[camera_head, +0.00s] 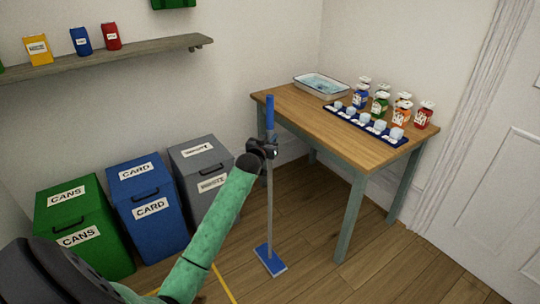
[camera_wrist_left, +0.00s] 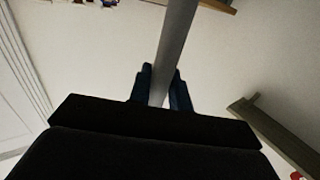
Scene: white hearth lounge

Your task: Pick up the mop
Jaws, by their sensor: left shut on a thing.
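The mop (camera_head: 269,206) stands upright on the wooden floor, with a blue grip at its top and a flat blue head at its foot. My left gripper (camera_head: 265,149) is shut around its grey pole, below the blue grip. In the left wrist view the pole (camera_wrist_left: 176,45) runs between the two dark fingers of my left gripper (camera_wrist_left: 161,88). The mop head seems to be at floor level; I cannot tell whether it touches. My right gripper is in neither view.
Green (camera_head: 75,228), blue (camera_head: 150,208) and grey (camera_head: 203,172) bins stand along the wall at left. A wooden table (camera_head: 300,108) at right holds a white tray (camera_head: 321,86), a blue rack (camera_head: 366,129) and several jars. A shelf (camera_head: 110,56) is above the bins. Floor at lower right is clear.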

